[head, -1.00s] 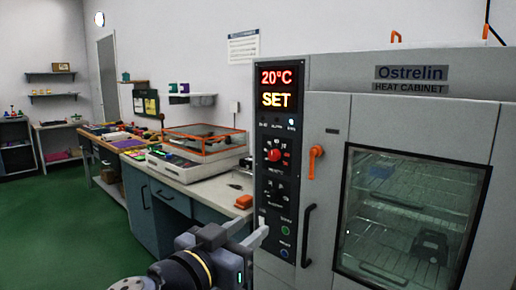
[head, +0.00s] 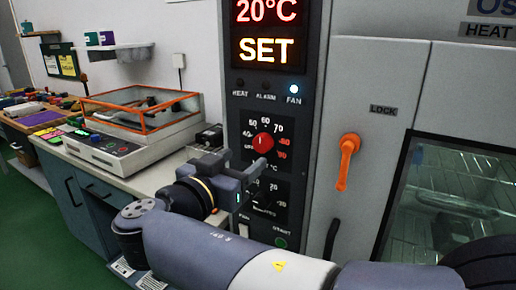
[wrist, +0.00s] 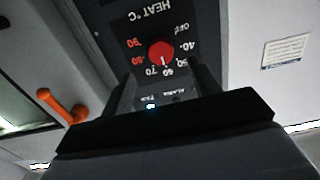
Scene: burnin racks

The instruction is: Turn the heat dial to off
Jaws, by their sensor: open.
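The red round heat dial (head: 263,142) sits on the black control panel (head: 236,97) of the heat cabinet, with a scale from OFF through 40 to 90. In the wrist view, upside down, the dial (wrist: 161,51) has a white mark pointing at about 60 to 70. My gripper (head: 245,164) is just in front of and below the dial in the head view. In the wrist view, my gripper (wrist: 164,76) is open and empty, with one finger on each side of the dial's line. I cannot tell how far the fingertips are from the panel.
An orange lock handle (head: 347,160) stands out right of the panel. A bench with an orange-framed machine (head: 136,125) is on the left.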

